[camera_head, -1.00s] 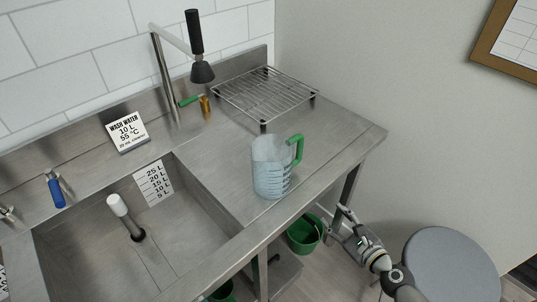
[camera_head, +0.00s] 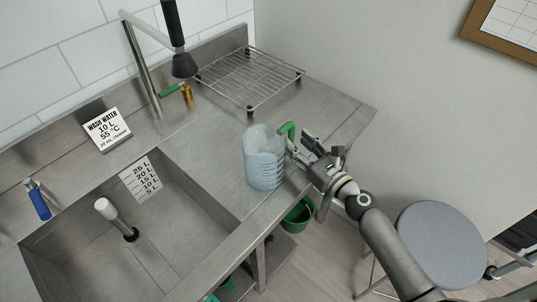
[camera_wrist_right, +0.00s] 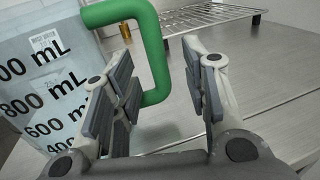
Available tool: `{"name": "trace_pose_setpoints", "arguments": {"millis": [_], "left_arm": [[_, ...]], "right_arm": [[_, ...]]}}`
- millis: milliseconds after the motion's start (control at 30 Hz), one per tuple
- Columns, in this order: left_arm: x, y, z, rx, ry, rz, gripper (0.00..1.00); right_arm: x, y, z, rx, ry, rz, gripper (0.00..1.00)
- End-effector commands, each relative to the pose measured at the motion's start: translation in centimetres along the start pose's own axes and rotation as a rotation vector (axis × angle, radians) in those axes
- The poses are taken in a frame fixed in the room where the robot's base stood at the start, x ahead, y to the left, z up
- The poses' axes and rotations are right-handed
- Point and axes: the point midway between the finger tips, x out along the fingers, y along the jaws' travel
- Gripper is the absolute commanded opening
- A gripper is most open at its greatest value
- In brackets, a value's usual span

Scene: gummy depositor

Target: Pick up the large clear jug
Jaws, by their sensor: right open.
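The large clear jug (camera_head: 264,160) stands upright on the steel counter, right of the sink basin, with measuring marks on its side. Its green handle (camera_head: 288,130) faces right, toward my right gripper. My right gripper (camera_head: 299,147) is open at the handle. In the right wrist view the green handle (camera_wrist_right: 158,60) reaches between the open fingers (camera_wrist_right: 160,92), nearer the left finger; I cannot tell if they touch. The jug's marked wall (camera_wrist_right: 42,85) shows at the left of that view. My left gripper is not in view.
A wire rack (camera_head: 250,76) stands on the counter behind the jug. The sink basin (camera_head: 185,215) is to the left, with a tap and black-handled sprayer (camera_head: 178,40) above. A green bucket (camera_head: 298,214) is below the counter, and a grey stool (camera_head: 442,245) stands at right.

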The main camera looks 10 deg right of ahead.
Motion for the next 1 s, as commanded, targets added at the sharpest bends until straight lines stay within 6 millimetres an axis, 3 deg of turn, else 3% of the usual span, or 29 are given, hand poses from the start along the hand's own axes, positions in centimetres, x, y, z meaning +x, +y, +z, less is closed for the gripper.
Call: {"name": "trace_pose_setpoints", "arguments": {"millis": [200, 533, 833, 1000], "left_arm": [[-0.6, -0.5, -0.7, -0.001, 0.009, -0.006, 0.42], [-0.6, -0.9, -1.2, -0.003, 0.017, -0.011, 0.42], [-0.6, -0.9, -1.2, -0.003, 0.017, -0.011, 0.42], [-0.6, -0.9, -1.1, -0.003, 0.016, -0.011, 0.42]], "right_arm": [[3.1, 0.2, 0.1, 0.001, -0.002, -0.001, 0.42], [3.7, 0.2, 0.0, 0.000, -0.001, 0.000, 0.40], [3.7, 0.2, 0.0, 0.000, -0.001, 0.000, 0.02], [3.7, 0.2, 0.0, 0.000, 0.000, 0.000, 0.00]]}}
